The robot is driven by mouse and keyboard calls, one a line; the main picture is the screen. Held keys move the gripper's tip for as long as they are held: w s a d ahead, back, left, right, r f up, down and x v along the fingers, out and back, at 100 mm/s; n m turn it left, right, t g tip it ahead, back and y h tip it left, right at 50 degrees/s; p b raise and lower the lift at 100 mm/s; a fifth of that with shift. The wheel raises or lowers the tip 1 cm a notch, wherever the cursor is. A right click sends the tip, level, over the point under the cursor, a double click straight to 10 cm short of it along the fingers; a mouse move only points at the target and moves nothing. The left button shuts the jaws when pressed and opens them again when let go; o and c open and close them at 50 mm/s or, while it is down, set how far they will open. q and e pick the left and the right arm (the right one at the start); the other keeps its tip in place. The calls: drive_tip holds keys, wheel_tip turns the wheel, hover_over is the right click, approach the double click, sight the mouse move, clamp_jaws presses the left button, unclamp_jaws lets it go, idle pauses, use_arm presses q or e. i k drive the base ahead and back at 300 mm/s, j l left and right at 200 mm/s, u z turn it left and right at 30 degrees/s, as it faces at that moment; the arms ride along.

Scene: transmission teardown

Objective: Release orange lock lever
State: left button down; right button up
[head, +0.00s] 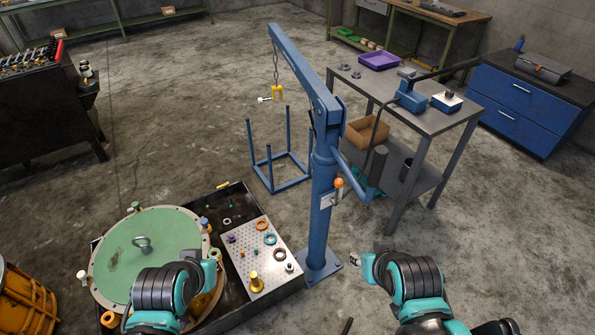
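The orange lock lever (338,183) shows as a small orange knob beside a pale plate on the lower post of the blue crane (322,215). Nothing touches it. My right gripper (354,260) is below and right of the lever, apart from it, just right of the crane's base plate. It is small and its fingers are hard to make out. My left arm (175,285) reaches over the front edge of the round green-topped housing (140,245). The fingers of the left gripper cannot be made out.
A perforated plate (240,240) with several rings and a brass part lies in the black tray (262,302) left of the crane. A yellow hook (278,92) hangs from the boom. A grey workbench (425,118) stands behind right. Floor right of the post is clear.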

sight(338, 182)
drive_tip(key=i+l+u, duration=0.1)
drive_tip(key=l+u, duration=0.3)
drive_tip(key=l, duration=0.25)
drive_tip(key=l+u, duration=0.35)
drive_tip(key=l, duration=0.3)
drive_tip(key=i+l+u, duration=0.1)
drive_tip(key=l, duration=0.55)
drive_tip(key=i+l, duration=0.1)
drive_tip(key=l, duration=0.5)
drive_tip(key=i+l+u, duration=0.15)
drive_tip(key=l, duration=0.5)
drive_tip(key=k, duration=0.05)
